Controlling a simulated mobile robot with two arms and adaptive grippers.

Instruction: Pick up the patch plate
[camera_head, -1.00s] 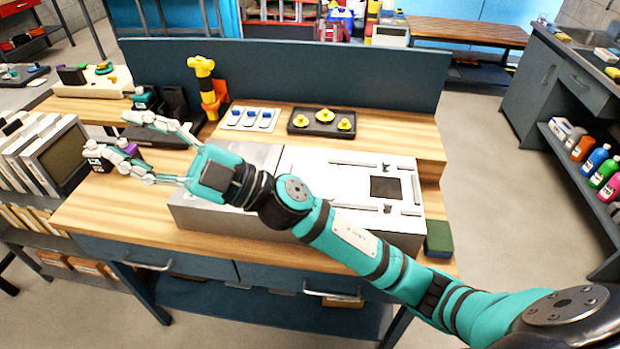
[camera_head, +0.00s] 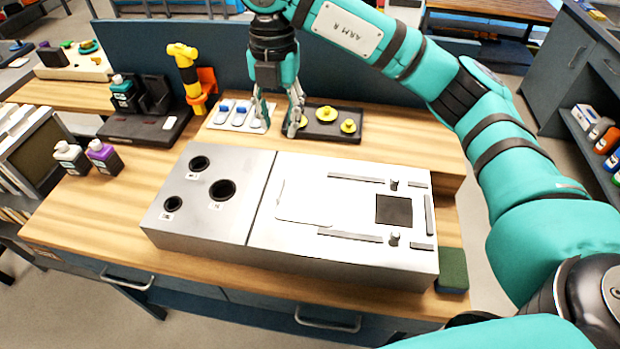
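A thin, pale, rounded-corner plate (camera_head: 304,204), which looks like the patch plate, lies flat on the white top of the metal duct box (camera_head: 345,255), left of a dark square opening (camera_head: 393,210). It is hard to tell from the white surface. My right gripper (camera_head: 278,125) points down behind the box, fingers apart and empty, between the white tray of blue-topped pieces and the black tray. It is clear of the plate. My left gripper is not in view.
The box's grey left part has three round holes (camera_head: 222,189). Guide bars (camera_head: 350,235) and small knobs flank the opening. The black tray (camera_head: 350,134) holds three yellow pieces; the white tray (camera_head: 225,124) is beside it. Two bottles (camera_head: 104,157) stand left. A green-topped block (camera_head: 453,268) sits right.

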